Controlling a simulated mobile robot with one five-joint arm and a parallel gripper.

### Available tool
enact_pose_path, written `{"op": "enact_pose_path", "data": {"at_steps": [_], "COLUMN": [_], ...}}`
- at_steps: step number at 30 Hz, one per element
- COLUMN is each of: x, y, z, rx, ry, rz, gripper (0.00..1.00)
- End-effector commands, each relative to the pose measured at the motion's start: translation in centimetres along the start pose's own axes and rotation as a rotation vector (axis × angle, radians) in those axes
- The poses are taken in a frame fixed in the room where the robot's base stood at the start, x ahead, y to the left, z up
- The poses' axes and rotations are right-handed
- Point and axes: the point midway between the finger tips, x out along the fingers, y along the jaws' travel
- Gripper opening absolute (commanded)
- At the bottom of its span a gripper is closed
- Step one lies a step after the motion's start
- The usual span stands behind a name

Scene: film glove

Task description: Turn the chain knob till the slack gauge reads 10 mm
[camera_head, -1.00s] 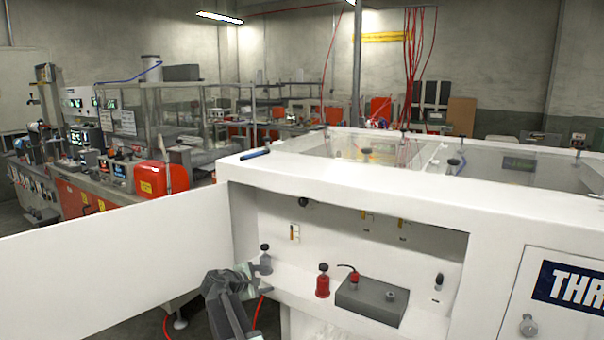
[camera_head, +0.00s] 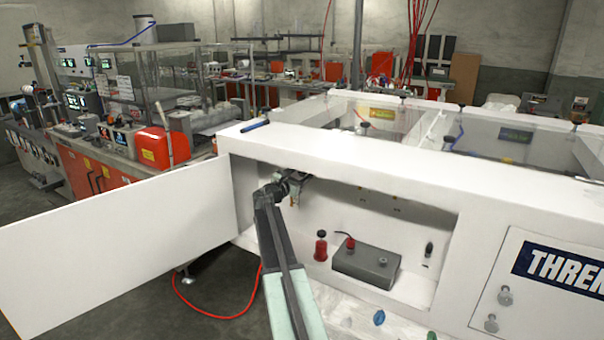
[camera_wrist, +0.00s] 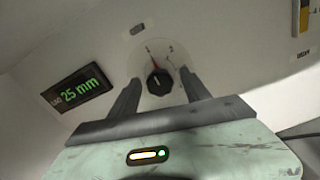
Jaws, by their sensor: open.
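In the wrist view a black round knob (camera_wrist: 159,81) sits on a pale dial plate on the white wall, with a small red mark above it. My gripper (camera_wrist: 158,85) is open, its two dark fingers on either side of the knob in the picture; I cannot tell whether they touch it. A dark display (camera_wrist: 82,88) left of the knob reads 25 mm in green. In the head view my gripper (camera_head: 291,183) is inside the white recess at its upper left, and it hides the knob there.
A white door (camera_head: 120,240) stands open on the left.

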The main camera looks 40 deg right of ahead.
Motion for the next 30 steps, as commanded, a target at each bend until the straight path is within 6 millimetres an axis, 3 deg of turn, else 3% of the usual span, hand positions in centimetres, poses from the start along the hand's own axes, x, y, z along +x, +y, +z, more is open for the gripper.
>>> {"op": "enact_pose_path", "data": {"at_steps": [3,9,15,30], "x": [0.98,0.9,0.85,0.77], "y": [0.05,0.02,0.05,0.12], "z": [-0.01,0.0,-0.01,-0.04], "rx": [0.001,0.001,0.001,0.132], "ry": [0.0,0.0,0.001,0.001], "rz": [0.0,0.0,0.001,0.001], "gripper": [0.55,0.53,0.0,0.0]}}
